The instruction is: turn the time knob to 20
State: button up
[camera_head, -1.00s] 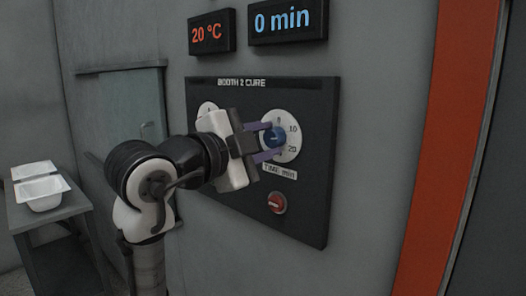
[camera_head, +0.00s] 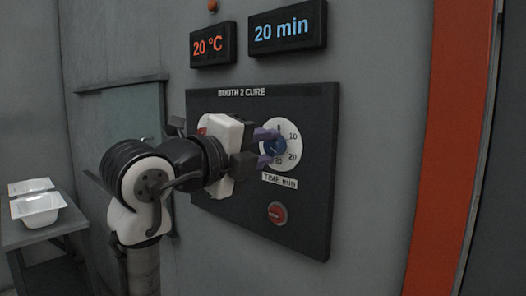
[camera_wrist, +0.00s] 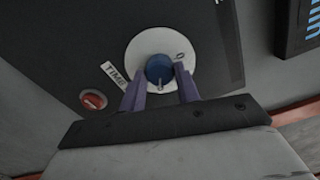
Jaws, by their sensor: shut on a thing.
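The time knob (camera_head: 273,147) is blue, on a white dial marked 0, 10, 20 and 30 on the dark control panel (camera_head: 310,215). A blue display (camera_head: 287,28) above reads "20 min". My gripper (camera_head: 266,147) comes from the left, with its purple fingers on either side of the knob, shut on it. In the wrist view the knob (camera_wrist: 159,69) sits between the fingertips, and a pale pointer mark shows on its near side. The fingers partly cover the dial's left side in the head view.
A red button (camera_head: 277,213) sits below the dial. An orange display (camera_head: 212,46) reads "20 °C". My arm hides much of the panel's left part. White shells (camera_head: 38,208) rest on a grey table at the far left.

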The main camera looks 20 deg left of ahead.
dwell(0.3)
jog(key=o, duration=1)
jog(key=b+v, duration=0.1)
jog(key=v, duration=1.2)
jog(key=shift+s+a, duration=0.1)
jog(key=shift+s, duration=0.3)
